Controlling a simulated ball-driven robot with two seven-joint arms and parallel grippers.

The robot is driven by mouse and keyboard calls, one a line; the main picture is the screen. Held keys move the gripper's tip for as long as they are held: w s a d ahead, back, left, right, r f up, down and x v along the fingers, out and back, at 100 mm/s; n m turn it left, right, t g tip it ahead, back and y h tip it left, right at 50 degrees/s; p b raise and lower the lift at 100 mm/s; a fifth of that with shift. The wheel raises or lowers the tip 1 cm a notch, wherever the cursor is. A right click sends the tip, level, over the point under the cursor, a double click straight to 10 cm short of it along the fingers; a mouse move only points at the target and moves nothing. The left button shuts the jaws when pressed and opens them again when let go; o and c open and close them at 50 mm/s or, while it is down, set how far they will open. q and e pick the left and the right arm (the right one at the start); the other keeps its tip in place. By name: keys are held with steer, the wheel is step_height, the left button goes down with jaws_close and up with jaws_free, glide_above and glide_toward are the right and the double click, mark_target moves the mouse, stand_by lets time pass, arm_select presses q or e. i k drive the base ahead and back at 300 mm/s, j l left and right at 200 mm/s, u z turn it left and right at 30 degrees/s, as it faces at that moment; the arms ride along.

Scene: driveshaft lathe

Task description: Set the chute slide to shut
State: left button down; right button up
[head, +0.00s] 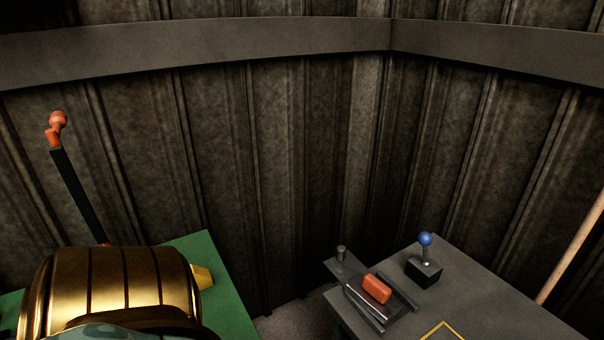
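An orange block (376,288) sits on a small dark railed fixture (368,307) on the grey table at the lower right. A flat grey plate with a short upright knob (341,253) sticks out at the fixture's far left, over the table's edge. The fixture looks like the chute slide, but I cannot tell for sure which part slides or whether it stands open or shut. Neither of my grippers shows in the head view.
A blue-ball lever on a black box (424,270) stands right of the fixture on the grey table (478,293). A green surface (226,294) with a yellow piece (202,277) lies at lower left, partly hidden. An orange-tipped black lever (78,195) rises there. Corrugated walls close the back.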

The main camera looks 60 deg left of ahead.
mark_target(345, 266)
steer(key=u, duration=1.35)
